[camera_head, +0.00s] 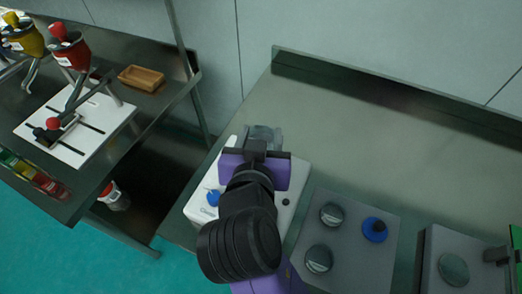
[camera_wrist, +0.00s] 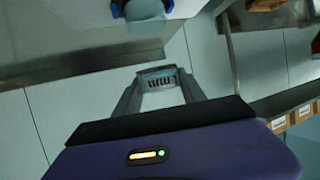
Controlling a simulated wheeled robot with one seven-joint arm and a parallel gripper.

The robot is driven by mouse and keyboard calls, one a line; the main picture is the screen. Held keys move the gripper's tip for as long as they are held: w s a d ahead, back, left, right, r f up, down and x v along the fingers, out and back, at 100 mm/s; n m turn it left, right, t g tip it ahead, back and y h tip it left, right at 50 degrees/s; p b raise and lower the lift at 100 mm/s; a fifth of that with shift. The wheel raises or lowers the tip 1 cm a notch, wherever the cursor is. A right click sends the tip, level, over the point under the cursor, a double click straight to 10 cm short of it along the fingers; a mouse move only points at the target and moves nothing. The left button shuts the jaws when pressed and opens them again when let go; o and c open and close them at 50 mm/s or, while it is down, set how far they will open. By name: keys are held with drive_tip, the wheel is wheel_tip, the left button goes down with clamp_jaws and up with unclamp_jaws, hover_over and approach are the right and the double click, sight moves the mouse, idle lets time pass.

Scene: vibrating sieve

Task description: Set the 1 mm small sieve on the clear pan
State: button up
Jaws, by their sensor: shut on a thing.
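My gripper (camera_wrist: 160,84) is shut on a small clear piece whose label reads "mm" in the wrist view; I take it for the 1 mm small sieve (camera_wrist: 158,77). In the head view, a clear, greyish piece (camera_head: 264,132) shows just beyond my purple gripper (camera_head: 259,150), over the back of a white machine (camera_head: 203,211) with a blue knob. A rounded, pale translucent thing with blue beside it (camera_wrist: 145,10) is cut off at the wrist view's top edge. I cannot tell whether it is the clear pan. My arm hides much of the machine.
Right of the machine, a grey panel (camera_head: 350,270) bears two round metallic pieces (camera_head: 331,214) and a blue disc with a black knob (camera_head: 375,229). A dark grey box (camera_head: 455,271) stands farther right. The steel bench (camera_head: 390,140) is clear behind.

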drive_tip(key=shift+f, duration=2.75)
drive_tip(key=shift+f, duration=0.1)
drive_tip(key=o, duration=1.4)
drive_tip(key=shift+c, duration=0.2)
drive_tip(key=v, duration=1.2)
drive_tip(key=shift+b, duration=0.45)
